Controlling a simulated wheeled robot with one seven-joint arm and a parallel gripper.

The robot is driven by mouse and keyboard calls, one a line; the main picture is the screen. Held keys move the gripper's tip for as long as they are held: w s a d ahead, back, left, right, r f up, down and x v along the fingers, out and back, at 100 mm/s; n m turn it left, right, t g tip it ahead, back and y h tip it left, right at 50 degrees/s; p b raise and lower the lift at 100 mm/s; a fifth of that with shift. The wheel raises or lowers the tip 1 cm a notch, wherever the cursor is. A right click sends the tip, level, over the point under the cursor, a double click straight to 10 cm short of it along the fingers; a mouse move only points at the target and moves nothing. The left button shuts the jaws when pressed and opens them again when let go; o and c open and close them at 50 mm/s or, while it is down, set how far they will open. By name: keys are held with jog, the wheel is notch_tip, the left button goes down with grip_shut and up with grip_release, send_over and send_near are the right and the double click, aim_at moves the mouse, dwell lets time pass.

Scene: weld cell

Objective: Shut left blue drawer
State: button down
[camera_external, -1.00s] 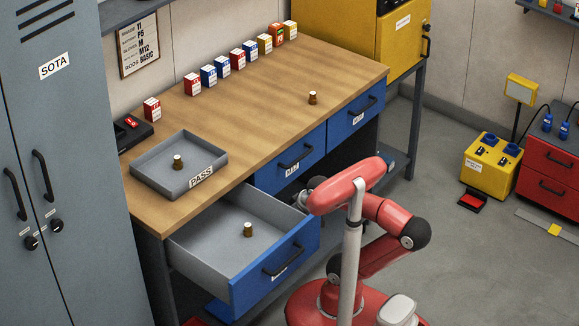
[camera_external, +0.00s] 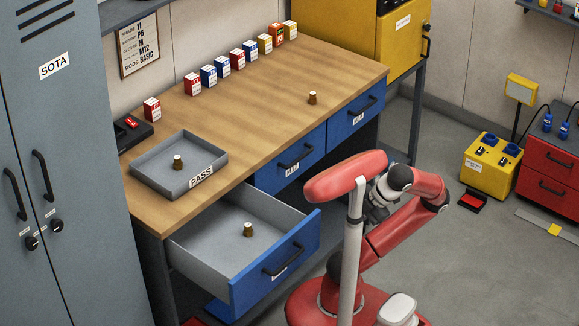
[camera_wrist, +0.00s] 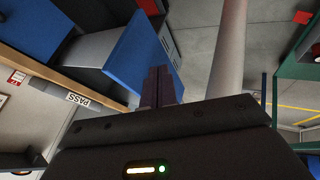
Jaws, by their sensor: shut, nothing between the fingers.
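The left blue drawer (camera_external: 275,267) is pulled well out from the wooden bench, with a dark handle on its front. A small brown cylindrical part (camera_external: 248,230) stands on its grey floor. In the wrist view the open drawer's blue front (camera_wrist: 140,50) is tilted, close beyond the fingers. My gripper (camera_wrist: 160,84) is shut and empty there, its dark fingers together. In the external view my gripper (camera_external: 376,212) is partly hidden by my arm and column, to the right of the drawer and apart from it.
The bench top (camera_external: 250,120) holds a grey PASS tray (camera_external: 150,183) with a brown part, another brown part (camera_external: 312,97) and several small boxes. Two other blue drawers (camera_external: 290,165) are shut. A grey locker (camera_external: 70,180) stands left. Floor to the right is clear near me.

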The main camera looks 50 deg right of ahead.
aim_at(274, 206)
jog(key=shift+w+a+f, duration=0.6)
jog(key=shift+w+f, duration=0.65)
jog(key=shift+w, duration=0.15)
jog(key=shift+w+a+f, duration=0.55)
jog(key=shift+w+f, duration=0.65)
jog(key=shift+w, duration=0.25)
jog(key=shift+w+a+f, duration=0.6)
jog(key=shift+w+f, duration=0.65)
jog(key=shift+w, duration=0.15)
jog(key=w+b, duration=0.4)
jog(key=w, duration=1.9)
jog(key=shift+w, duration=0.25)
jog(key=s+b, duration=0.1)
jog(key=s, duration=0.3)
jog(key=shift+s+f, duration=0.1)
jog(key=shift+s, duration=0.1)
jog(key=p+v, duration=0.1)
jog(key=v, duration=0.9)
jog(key=shift+w+p, duration=0.15)
jog(key=shift+p, duration=0.15)
